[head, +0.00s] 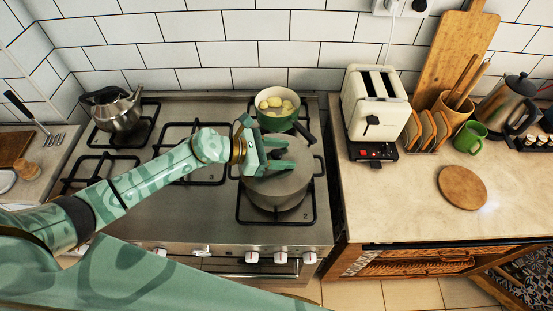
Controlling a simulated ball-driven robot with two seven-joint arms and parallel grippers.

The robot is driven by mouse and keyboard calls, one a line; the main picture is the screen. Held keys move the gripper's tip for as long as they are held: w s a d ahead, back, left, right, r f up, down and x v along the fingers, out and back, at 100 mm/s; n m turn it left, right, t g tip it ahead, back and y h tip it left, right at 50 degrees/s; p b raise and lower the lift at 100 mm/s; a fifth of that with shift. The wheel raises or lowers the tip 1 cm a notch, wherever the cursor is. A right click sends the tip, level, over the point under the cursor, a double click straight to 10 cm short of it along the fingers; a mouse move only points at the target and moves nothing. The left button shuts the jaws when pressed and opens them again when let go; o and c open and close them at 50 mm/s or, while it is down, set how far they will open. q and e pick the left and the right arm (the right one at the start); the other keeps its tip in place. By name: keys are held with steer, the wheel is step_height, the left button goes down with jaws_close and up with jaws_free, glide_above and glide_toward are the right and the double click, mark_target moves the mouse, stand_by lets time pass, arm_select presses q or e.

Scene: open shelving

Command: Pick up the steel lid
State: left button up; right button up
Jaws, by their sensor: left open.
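The steel lid (288,181) lies on a grey pot (276,206) on the front right burner of the stove, in the head view. My left gripper (286,154) is over the back half of the lid, with its fingers apart. The fingers hide part of the lid's top, and I cannot make out its knob. I cannot tell whether the fingers touch the lid. My right gripper is not in view.
A green pot with potatoes (278,107) stands open just behind the lid. A steel kettle (117,110) is at the back left of the stove (160,220). A toaster (376,103) stands on the counter to the right. A round wooden board (462,187) lies there with bare counter around it.

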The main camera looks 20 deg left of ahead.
arm_select(q)
steer(key=shift+w+d+f, duration=0.15)
steer(key=shift+d, duration=0.1)
jaws_close()
